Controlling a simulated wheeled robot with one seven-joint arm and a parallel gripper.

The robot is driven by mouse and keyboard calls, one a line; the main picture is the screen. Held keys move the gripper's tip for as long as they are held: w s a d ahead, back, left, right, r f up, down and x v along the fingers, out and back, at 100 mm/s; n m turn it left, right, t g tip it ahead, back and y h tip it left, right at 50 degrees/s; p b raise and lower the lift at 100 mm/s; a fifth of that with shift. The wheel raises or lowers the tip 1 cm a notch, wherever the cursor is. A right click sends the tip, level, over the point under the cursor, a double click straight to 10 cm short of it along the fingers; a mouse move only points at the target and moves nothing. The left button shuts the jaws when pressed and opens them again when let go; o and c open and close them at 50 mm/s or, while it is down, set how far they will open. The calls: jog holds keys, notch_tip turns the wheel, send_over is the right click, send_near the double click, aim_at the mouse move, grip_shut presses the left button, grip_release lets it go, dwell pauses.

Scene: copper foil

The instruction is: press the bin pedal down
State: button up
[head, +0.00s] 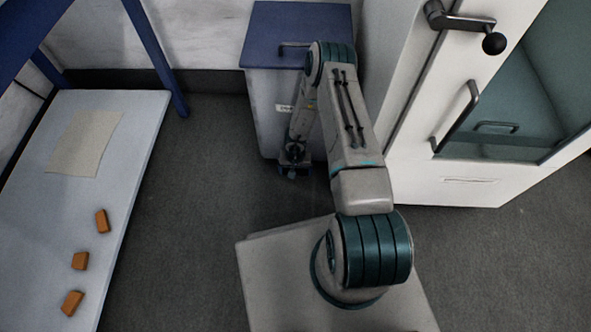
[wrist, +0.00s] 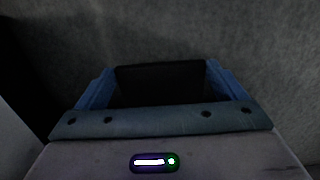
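The bin is a grey box (head: 262,112) with a blue lid (head: 270,32), standing against the back wall in the head view. Its lid looks shut. My gripper (head: 292,172) hangs low, pointing down close to the bin's front near the floor. In the wrist view my gripper (wrist: 160,85) shows blue side parts with a dark slab between them. I cannot tell whether this slab is part of the fingers or something beyond them. No pedal can be clearly made out in either view; my arm and gripper cover part of the bin's front.
A white cabinet (head: 440,185) with a glass door stands right of the bin. A blue-framed bench (head: 120,190) at the left holds a beige sheet (head: 85,142) and orange blocks (head: 101,221). Dark floor (head: 200,190) is clear between bench and bin.

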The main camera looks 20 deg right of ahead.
jog(key=f, duration=0.1)
jog(key=f+b, duration=0.2)
jog(key=f, duration=0.1)
jog(key=shift+s+f, duration=0.1)
jog(key=shift+s, duration=0.35)
jog(key=o, duration=1.1)
jog(key=shift+a, duration=0.1)
jog(key=shift+r, duration=0.2)
jog(key=shift+r, duration=0.3)
notch_tip(320, 180, up, 13)
jog(key=p, duration=0.6)
jog(key=shift+p, duration=0.3)
